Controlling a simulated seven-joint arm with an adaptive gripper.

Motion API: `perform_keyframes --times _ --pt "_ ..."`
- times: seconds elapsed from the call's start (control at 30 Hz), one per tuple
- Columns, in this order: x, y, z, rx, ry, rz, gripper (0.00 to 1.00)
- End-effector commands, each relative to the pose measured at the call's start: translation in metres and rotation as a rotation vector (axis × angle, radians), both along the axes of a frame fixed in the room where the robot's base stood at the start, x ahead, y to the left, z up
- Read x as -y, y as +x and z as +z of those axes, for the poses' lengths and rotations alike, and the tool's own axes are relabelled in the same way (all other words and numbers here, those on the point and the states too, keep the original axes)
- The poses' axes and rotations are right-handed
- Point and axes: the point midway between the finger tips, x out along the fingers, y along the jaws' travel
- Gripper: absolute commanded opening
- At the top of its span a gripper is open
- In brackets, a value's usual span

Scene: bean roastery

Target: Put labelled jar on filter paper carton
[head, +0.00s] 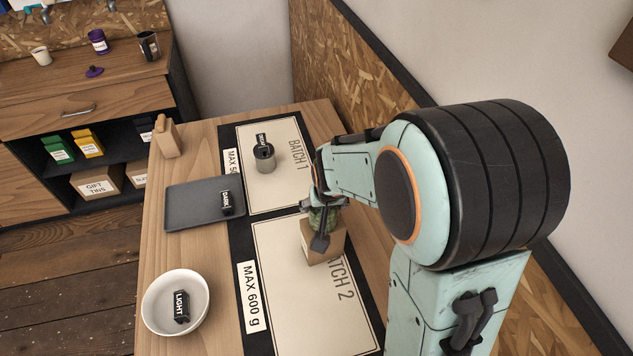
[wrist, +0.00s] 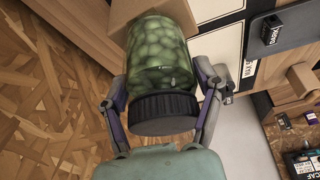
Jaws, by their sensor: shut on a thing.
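The jar (wrist: 160,55) is clear with green beans inside and a black lid; its label does not show. My gripper (wrist: 164,92) is shut on it, with one finger on each side near the lid. In the head view the jar (head: 323,219) is partly hidden by my gripper (head: 314,224). A plain brown box (head: 327,248), seemingly the filter paper carton, stands on the Batch 2 mat, directly below the jar. In the wrist view the carton (wrist: 122,14) lies just beyond the jar's base. I cannot tell whether they touch.
A grey tray (head: 190,207) holds a black "DARK" block (head: 227,202). A white bowl (head: 150,315) holds a "LIGHT" block (head: 181,307). The Batch 2 mat (head: 290,300) is clear in front of the carton.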

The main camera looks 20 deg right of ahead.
Motion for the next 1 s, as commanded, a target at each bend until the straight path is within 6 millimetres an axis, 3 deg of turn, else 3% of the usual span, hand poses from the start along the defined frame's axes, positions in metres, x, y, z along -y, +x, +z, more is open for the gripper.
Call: perform_keyframes --times 0.17,0.2,0.27,0.67,0.77,1.0 --pt "0.0 0.0 -0.004 0.0 0.0 0.0 0.25" --pt "0.0 0.0 -0.004 -0.001 0.0 0.0 0.72" --pt "0.0 0.0 -0.004 0.0 0.0 0.0 0.91" --pt "0.0 0.0 0.0 0.002 0.0 0.0 0.92" --pt "-0.001 -0.003 0.012 0.005 -0.001 0.0 0.92" --pt "-0.004 -0.024 0.063 0.008 0.0 0.0 0.92"
